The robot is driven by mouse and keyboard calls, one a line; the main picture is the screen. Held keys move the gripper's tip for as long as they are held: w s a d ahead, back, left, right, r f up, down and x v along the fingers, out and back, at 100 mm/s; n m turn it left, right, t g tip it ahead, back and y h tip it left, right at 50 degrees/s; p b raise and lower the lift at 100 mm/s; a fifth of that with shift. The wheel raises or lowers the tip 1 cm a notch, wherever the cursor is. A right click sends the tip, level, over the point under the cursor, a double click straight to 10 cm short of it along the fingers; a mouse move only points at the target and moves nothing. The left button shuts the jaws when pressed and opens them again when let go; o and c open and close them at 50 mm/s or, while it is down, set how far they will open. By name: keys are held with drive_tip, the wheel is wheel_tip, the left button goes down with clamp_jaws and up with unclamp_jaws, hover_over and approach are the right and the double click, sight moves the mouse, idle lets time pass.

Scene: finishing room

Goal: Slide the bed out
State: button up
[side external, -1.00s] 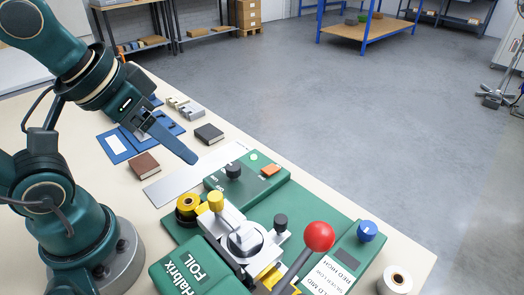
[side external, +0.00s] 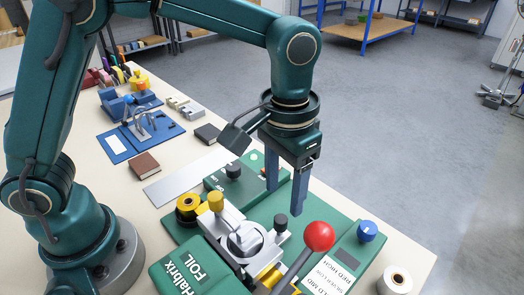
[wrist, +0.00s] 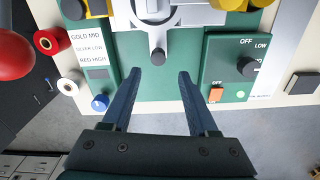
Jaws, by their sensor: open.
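The green foil press (side external: 335,215) stands on the bench. Its silver bed (side external: 207,221) sits near the middle, with a dark round knob (side external: 281,222) at its front end. In the wrist view the bed (wrist: 151,38) comes down from the top and the knob (wrist: 158,57) is at its near end. My gripper (side external: 284,199) points down over the green base, close to the knob in the side view. It is open and empty. In the wrist view the fingertips (wrist: 170,76) are just below the knob, one on each side of its line; contact cannot be told.
A red-ball lever (side external: 319,236) rises beside the bed. A control box with a black dial (side external: 233,171) lies on the other side. A blue knob (side external: 367,231), a white roll (side external: 395,281) and a brown book (side external: 144,165) are around. The green base near the fingers is clear.

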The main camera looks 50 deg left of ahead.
sight(282, 219)
drive_tip(key=shift+s+d+f, duration=0.1)
drive_tip(key=shift+s+f, duration=0.05)
drive_tip(key=shift+f, duration=0.3)
drive_tip(key=shift+s+d+f, duration=0.1)
drive_tip(key=shift+f, duration=2.35)
clamp_jaws()
